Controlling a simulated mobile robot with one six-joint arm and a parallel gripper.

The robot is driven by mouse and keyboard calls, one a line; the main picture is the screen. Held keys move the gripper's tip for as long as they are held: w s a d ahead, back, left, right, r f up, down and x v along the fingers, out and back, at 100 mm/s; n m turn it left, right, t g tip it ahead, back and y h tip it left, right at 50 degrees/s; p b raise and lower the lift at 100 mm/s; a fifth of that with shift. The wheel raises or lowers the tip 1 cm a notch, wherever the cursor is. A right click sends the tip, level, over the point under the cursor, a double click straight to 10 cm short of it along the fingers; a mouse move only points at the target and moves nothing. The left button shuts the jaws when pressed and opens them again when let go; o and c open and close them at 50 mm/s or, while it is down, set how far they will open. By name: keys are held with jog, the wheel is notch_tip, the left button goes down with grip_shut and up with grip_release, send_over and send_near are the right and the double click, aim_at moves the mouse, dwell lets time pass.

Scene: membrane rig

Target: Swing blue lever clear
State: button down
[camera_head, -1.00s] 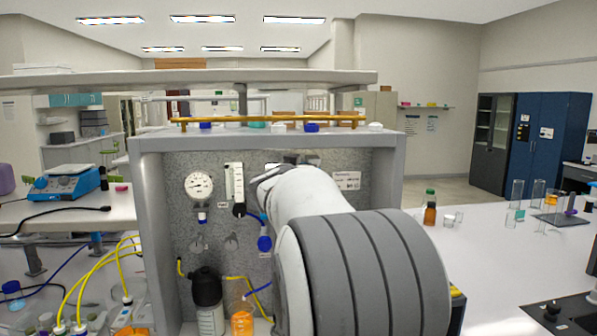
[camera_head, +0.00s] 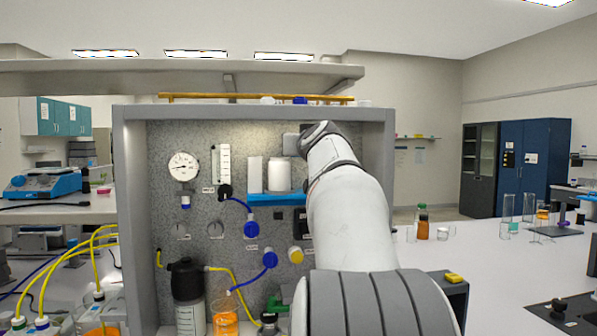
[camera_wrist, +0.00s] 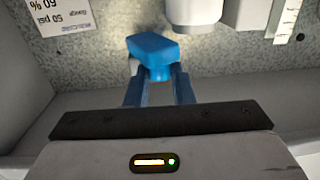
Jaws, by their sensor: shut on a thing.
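The blue lever (camera_wrist: 155,50) shows at the top centre of the wrist view, with a wide block-like head. My gripper (camera_wrist: 157,80) is shut on it; the two bluish fingers stand on either side of its lower part. In the head view my arm reaches up to the upper right of the rig panel (camera_head: 220,165), and the arm hides the fingers and the lever there. I cannot tell the lever's angle from that view.
Blue knobs (camera_head: 251,229), a gauge (camera_head: 184,167) and a dark-capped bottle (camera_head: 188,300) are further left. The rig's grey right wall (camera_head: 377,150) is close to my arm.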

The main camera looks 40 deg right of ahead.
jog(key=d+n+y+p, duration=0.1)
jog(key=n+y, duration=0.2)
jog(key=y, duration=0.2)
jog(key=s+d+n+y+p, duration=0.1)
jog(key=d+n+y, duration=0.1)
jog(key=y, duration=0.3)
jog(key=d+n+y+p, duration=0.1)
jog(key=d+n+y, duration=0.1)
jog(key=n+y, duration=0.2)
jog(key=shift+s+f+n+y, duration=0.1)
jog(key=shift+s+n+y, duration=0.2)
jog(key=shift+n+y, duration=0.1)
jog(key=shift+f+g, duration=0.1)
jog(key=shift+g, duration=0.2)
jog(key=c, duration=1.3)
grip_release()
jog(key=shift+o, duration=0.2)
jog(key=shift+s+d, duration=0.1)
jog(key=shift+s, duration=0.1)
